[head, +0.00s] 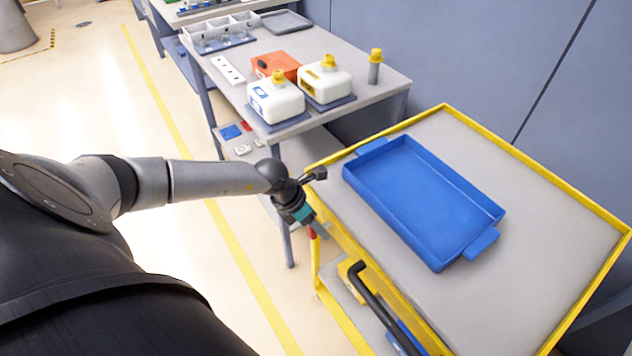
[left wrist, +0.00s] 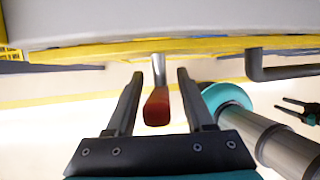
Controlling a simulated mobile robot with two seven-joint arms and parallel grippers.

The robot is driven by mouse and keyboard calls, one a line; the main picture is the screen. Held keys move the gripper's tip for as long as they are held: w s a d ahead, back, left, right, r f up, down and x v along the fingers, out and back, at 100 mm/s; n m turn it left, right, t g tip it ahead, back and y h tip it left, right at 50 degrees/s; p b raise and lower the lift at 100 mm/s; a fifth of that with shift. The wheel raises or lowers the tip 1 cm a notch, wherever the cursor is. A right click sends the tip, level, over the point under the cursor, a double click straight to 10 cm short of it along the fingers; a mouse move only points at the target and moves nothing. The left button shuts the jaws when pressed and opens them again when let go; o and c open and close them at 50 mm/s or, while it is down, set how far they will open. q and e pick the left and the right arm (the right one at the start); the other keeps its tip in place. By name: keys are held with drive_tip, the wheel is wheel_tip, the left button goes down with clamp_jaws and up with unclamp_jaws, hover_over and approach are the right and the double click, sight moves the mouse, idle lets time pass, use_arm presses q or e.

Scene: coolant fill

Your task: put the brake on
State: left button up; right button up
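The brake lever, a metal rod with a red grip, hangs under the yellow edge of the cart (head: 530,205). Its red grip (left wrist: 156,107) is between the fingers of my left gripper (left wrist: 157,100) in the left wrist view, with a gap on both sides. My left gripper (head: 317,226) is open, at the cart's near left corner in the head view. There only a small bit of the red grip (head: 312,234) shows beside it. My right gripper (left wrist: 292,108) shows small at the right of the left wrist view, with its fingers apart and empty.
A blue tray (head: 425,200) lies on the cart top. The cart's black push handle (head: 372,300) sticks out near the gripper. A table (head: 375,102) with white yellow-capped jugs (head: 275,102) stands behind. Open floor lies to the left.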

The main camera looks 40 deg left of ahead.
use_arm(q)
drive_tip(key=shift+s+a+r, duration=0.1)
drive_tip(key=shift+r, duration=0.1)
drive_tip(key=p+v, duration=0.2)
drive_tip(key=v, duration=1.2)
drive_tip(key=shift+r+p, duration=0.35)
drive_tip(key=shift+s, duration=0.1)
